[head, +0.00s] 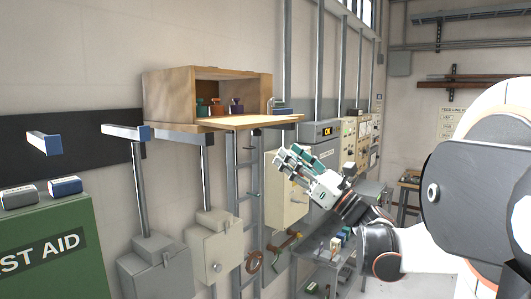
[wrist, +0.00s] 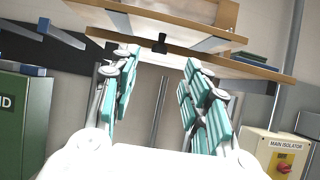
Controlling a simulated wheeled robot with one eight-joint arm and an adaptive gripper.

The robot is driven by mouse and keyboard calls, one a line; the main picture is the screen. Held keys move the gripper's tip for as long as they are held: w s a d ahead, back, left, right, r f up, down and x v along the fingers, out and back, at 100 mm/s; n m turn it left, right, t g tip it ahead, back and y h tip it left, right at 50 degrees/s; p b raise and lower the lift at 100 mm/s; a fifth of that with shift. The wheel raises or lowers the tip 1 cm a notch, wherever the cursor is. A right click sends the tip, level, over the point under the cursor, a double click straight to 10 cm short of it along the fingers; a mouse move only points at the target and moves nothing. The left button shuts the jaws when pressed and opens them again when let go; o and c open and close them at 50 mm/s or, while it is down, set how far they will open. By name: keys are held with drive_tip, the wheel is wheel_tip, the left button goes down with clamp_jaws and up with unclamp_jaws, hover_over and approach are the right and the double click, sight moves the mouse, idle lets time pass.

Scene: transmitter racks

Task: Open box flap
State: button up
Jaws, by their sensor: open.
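A wooden box (head: 168,97) sits high on wall brackets in the head view, its front open. Its flap (head: 247,123) lies roughly level, folded down and out from the box's lower front edge. Small coloured items (head: 217,107) stand inside the box. My gripper (head: 287,163) is open and empty, below and to the right of the flap, apart from it. In the wrist view my gripper (wrist: 160,65) has its fingers spread, pointing up towards wooden boards (wrist: 190,42) seen from below. A small dark knob (wrist: 160,43) shows between the fingertips.
A green first aid cabinet (head: 45,245) stands at the lower left. Grey switch boxes (head: 215,245) and a ladder (head: 240,190) are on the wall under the shelf. A main isolator box (wrist: 278,153) is at the right in the wrist view. A low shelf with items (head: 330,255) stands below my gripper.

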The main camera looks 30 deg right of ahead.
drive_tip(key=c, duration=0.4)
drive_tip(key=shift+f+p, duration=0.25)
drive_tip(key=shift+p, duration=0.35)
drive_tip(key=c, duration=0.4)
drive_tip(key=f+g+p, duration=0.2)
drive_tip(key=d+f+p, duration=0.1)
drive_tip(key=shift+s+f+n+g+h, duration=0.1)
drive_tip(key=shift+f+n+g+h, duration=0.2)
drive_tip(key=shift+g, duration=0.1)
clamp_jaws()
drive_tip(key=w+a+r+p, duration=0.3)
drive_tip(key=w+r, duration=0.2)
drive_tip(key=w, duration=0.4)
drive_tip(key=shift+a+r, duration=0.25)
drive_tip(key=shift+a, duration=0.1)
